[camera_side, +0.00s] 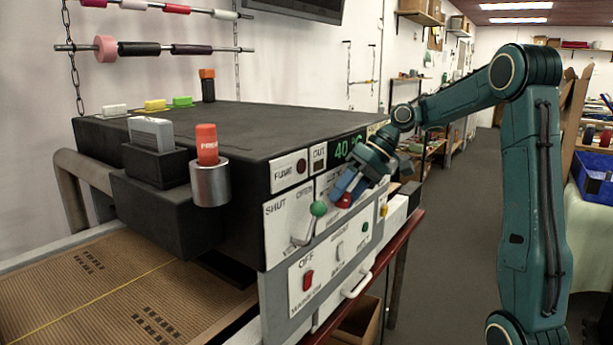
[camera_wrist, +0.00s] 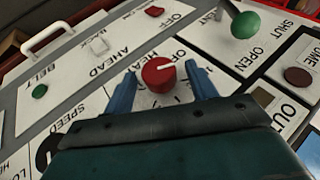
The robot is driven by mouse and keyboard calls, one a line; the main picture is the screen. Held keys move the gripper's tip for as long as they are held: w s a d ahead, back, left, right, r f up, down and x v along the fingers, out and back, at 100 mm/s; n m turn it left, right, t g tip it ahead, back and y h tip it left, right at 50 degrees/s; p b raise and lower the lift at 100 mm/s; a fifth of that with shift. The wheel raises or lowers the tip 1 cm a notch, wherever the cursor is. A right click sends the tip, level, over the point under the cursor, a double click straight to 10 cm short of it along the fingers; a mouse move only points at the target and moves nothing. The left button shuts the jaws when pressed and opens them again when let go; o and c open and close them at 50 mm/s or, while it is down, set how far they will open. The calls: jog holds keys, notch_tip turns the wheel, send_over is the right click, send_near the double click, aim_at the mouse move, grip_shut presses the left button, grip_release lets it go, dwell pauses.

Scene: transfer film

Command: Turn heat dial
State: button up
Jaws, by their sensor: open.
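The heat dial is a round red knob with a white pointer line, on the white front panel. In the wrist view the dial (camera_wrist: 158,76) sits between the two blue fingers of my gripper (camera_wrist: 160,70), with a gap on each side. The pointer line runs toward the right finger. In the side view the dial (camera_side: 344,201) is partly hidden by my gripper (camera_side: 347,186), which is at the panel, open and empty. A green readout (camera_side: 348,148) above the panel shows 40 and a degree sign.
A lever with a green ball (camera_side: 318,208) stands out left of the dial, near SHUT and OPEN labels; it also shows in the wrist view (camera_wrist: 246,25). Below are a red rocker switch (camera_side: 308,280), a green button (camera_side: 365,227) and a white handle (camera_side: 357,284).

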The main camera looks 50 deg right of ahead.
jog(key=shift+a+n+h, duration=0.15)
jog(key=shift+n+h, duration=0.15)
jog(key=shift+h, duration=0.6)
jog(key=shift+a+r+n+h, duration=0.1)
jog(key=shift+n+h, duration=0.05)
jog(key=shift+h, duration=0.55)
jog(key=shift+a+n+h, duration=0.1)
jog(key=shift+n+h, duration=0.05)
jog(key=shift+h, duration=0.55)
jog(key=shift+a+n+h, duration=0.2)
jog(key=shift+h, duration=0.85)
jog(key=shift+a+n+h, duration=0.15)
jog(key=shift+n+h, duration=0.05)
jog(key=shift+h, duration=0.85)
jog(key=v, duration=1.4)
jog(key=s+a+f+y, duration=0.1)
jog(key=s+a+f, duration=0.3)
jog(key=s+f, duration=0.2)
jog(key=s+a+f+t+y, duration=0.1)
jog(key=s+a+f, duration=0.4)
jog(key=s+f, duration=0.2)
jog(key=shift+s+m+y, duration=0.3)
jog(key=shift+y, duration=0.1)
